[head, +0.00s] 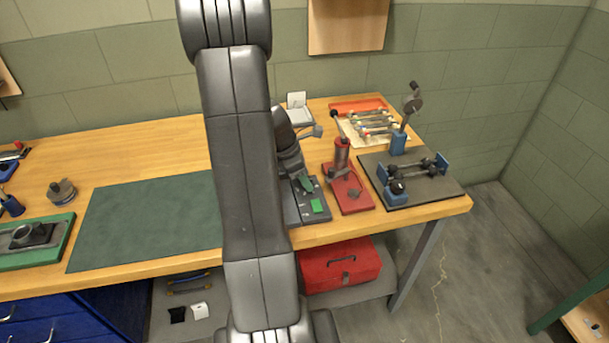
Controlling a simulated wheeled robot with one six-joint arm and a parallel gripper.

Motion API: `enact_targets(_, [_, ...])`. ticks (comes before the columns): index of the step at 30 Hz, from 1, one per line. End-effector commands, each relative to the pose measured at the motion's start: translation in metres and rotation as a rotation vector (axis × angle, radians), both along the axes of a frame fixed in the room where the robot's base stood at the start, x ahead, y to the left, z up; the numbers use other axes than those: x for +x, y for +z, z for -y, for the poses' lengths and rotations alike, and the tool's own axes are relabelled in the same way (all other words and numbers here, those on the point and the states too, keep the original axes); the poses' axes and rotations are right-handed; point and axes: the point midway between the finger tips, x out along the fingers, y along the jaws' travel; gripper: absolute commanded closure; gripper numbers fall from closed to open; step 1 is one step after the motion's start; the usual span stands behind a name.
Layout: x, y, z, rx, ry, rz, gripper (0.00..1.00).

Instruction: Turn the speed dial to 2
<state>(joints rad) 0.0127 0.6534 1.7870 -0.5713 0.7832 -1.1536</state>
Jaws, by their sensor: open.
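A dark grey control panel (293,213) lies on the wooden bench, just left of a red-based press. My arm runs up the middle of the picture and hides the left part of the panel. I cannot make out the speed dial, its marks or its setting. I cannot tell whether the gripper touches the panel.
The red press (352,192) stands close right of the panel. A dark plate with a clamped fixture (412,180) lies further right. The green mat (150,218) at left is clear.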

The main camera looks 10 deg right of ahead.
Motion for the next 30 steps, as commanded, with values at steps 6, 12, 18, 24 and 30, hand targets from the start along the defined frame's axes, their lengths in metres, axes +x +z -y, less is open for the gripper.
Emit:
enact_targets(6, [-0.0001, 0.0002, 0.0, 0.0, 0.0, 0.0, 0.58])
enact_targets(12, [-0.0001, 0.0003, 0.0, 0.0, 0.0, 0.0, 0.95])
enact_targets(18, [-0.0001, 0.0005, 0.0, -0.001, -0.01, -0.001, 0.94])
enact_targets(24, [0.0008, 0.001, 0.0, -0.001, -0.073, -0.001, 0.94])
enact_targets(30, [0.0021, 0.0015, 0.0004, -0.001, -0.209, -0.001, 0.94])
